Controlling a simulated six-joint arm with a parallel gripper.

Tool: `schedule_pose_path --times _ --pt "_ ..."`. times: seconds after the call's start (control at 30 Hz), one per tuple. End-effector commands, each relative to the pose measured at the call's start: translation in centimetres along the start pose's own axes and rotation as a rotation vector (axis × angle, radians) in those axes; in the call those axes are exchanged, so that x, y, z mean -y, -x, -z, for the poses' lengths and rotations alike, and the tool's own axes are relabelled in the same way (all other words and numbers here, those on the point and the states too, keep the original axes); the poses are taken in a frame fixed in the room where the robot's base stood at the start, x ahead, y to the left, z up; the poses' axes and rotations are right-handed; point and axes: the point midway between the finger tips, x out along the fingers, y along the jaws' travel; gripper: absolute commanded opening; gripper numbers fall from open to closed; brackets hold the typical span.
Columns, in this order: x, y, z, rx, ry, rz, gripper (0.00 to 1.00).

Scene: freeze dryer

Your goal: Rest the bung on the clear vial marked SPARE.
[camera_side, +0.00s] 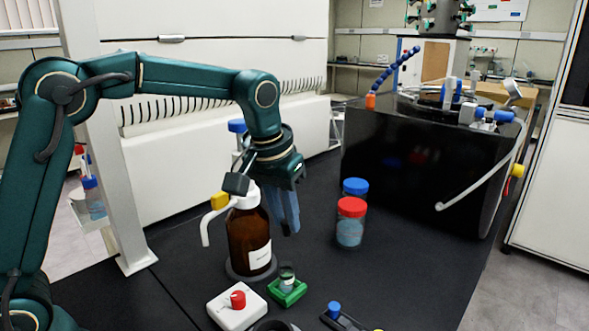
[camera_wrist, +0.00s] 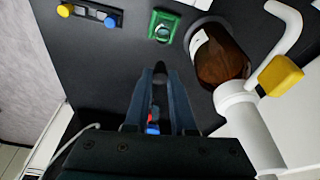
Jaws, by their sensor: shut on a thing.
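My gripper (camera_side: 291,230) points down above the black bench, right of the brown bottle. In the wrist view its fingertips (camera_wrist: 160,75) close on a small dark piece, the bung (camera_wrist: 160,68), which is mostly hidden by the fingers. In the side view the bung cannot be made out. A small clear vial (camera_side: 287,272) stands upright in a green holder (camera_side: 287,291) in front of the bottle, and it also shows in the wrist view (camera_wrist: 163,29). Its marking is too small to read. My gripper is above and behind the vial, apart from it.
The tall brown bottle (camera_side: 248,238) with a white pump stands close to the vial. A white block with a red top (camera_side: 238,300) and a dark rack with a blue cap (camera_side: 334,308) lie nearby. Red-capped (camera_side: 351,225) and blue-capped (camera_side: 355,187) jars stand right of my gripper.

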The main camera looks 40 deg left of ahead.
Motion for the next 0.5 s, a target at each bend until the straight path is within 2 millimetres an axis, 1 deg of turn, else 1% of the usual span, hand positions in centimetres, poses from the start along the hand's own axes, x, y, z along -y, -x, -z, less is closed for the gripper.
schedule_pose_path --times 0.07,0.17,0.5 --pt "0.3 0.2 0.0 0.0 0.0 0.0 0.0" --pt "0.3 -0.2 -0.2 0.003 -0.002 0.0 0.0" --pt "0.3 -3.1 -1.0 0.004 -0.001 0.001 0.0"
